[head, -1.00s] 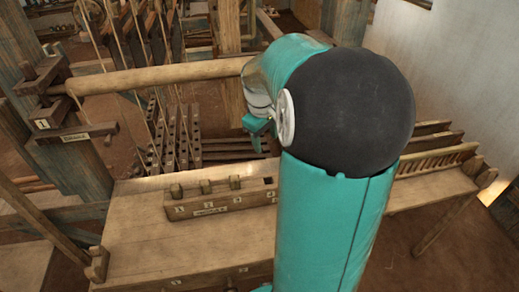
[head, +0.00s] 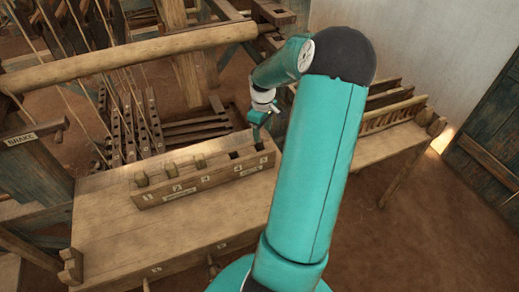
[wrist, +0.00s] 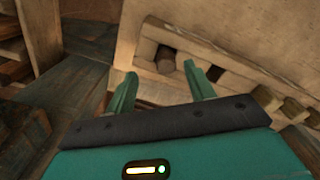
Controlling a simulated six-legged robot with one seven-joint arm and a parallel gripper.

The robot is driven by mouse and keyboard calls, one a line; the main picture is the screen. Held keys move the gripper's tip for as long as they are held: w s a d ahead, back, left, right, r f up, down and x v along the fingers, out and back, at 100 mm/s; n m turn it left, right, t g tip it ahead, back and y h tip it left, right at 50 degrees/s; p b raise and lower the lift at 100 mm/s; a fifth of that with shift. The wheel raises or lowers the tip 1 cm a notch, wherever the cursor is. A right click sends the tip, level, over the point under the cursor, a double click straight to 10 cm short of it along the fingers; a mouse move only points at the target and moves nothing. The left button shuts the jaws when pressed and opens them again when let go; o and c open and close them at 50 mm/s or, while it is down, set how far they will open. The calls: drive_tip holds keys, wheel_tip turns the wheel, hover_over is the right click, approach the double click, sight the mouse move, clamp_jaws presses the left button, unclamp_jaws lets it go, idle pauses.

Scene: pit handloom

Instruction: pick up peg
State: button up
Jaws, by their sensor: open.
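A wooden peg block (head: 215,178) with a numbered front lies on the loom's bench. Three square-topped pegs stand in it at the left: a peg (head: 141,179), a second peg (head: 171,170) and a third peg (head: 200,161). A dark empty hole (head: 234,154) is to their right. My gripper (head: 258,138) is above the block's right end, pointing down. In the wrist view its fingers (wrist: 160,74) are apart and empty.
The bench (head: 120,225) has bare wood in front of the block. A thick round beam (head: 120,55) runs across behind it, with cords and upright slats. A slotted rack (head: 390,112) stands at the bench's right. The floor at the right is clear.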

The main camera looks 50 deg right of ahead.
drive_tip(key=f, duration=0.4)
drive_tip(key=shift+w+a+f, duration=0.1)
drive_tip(key=shift+w+a, duration=0.2)
drive_tip(key=shift+a, duration=0.1)
drive_tip(key=shift+f, duration=0.55)
drive_tip(key=c, duration=1.1)
drive_tip(key=shift+o, duration=0.2)
drive_tip(key=shift+r, duration=0.1)
wheel_tip(320, 180, up, 12)
drive_tip(key=s+a, duration=0.4)
drive_tip(key=a, duration=1.3)
drive_tip(key=shift+s+a, duration=0.2)
drive_tip(key=shift+a, duration=0.05)
